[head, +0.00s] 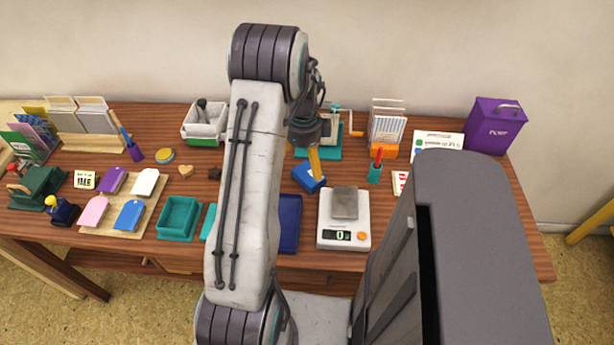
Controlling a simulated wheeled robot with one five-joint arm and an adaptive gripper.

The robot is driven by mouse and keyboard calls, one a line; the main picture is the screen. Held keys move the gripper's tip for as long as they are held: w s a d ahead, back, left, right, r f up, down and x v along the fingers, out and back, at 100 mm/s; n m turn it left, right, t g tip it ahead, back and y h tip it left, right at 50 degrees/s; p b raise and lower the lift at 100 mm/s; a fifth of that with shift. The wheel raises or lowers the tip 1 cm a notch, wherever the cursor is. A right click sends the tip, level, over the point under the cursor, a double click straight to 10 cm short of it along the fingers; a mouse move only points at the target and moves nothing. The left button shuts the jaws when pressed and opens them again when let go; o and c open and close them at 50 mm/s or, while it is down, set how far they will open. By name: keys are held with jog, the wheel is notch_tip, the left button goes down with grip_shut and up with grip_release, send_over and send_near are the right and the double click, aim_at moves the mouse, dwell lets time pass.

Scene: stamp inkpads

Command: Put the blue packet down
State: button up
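A small blue packet (307,178) is just left of the white scale, directly below my gripper. My gripper (315,168) points down, and one yellow finger shows against the packet's upper right side. The other finger is hidden, so I cannot tell whether the gripper is shut on the packet. I also cannot tell whether the packet rests on the wooden desk (170,135) or hangs just above it.
The scale (325,232) carries a grey block (344,203) and reads 0. A dark blue pad (290,222) lies left of it, partly behind my arm. A teal pen cup (374,175) stands to the right. A teal tray (180,217) is farther left.

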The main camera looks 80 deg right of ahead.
aim_at(305, 176)
jog(key=m, duration=0.3)
jog(key=shift+f+m, duration=0.2)
jog(key=shift+m, duration=0.3)
jog(key=shift+s+d+f+p, duration=0.1)
jog(key=shift+f+p, duration=0.1)
jog(key=shift+f, duration=1.55)
jog(key=shift+s+d+f+p, duration=0.1)
jog(key=shift+f+p, duration=0.05)
jog(key=shift+f, duration=1.6)
jog(key=shift+c, duration=0.3)
jog(key=c, duration=1.1)
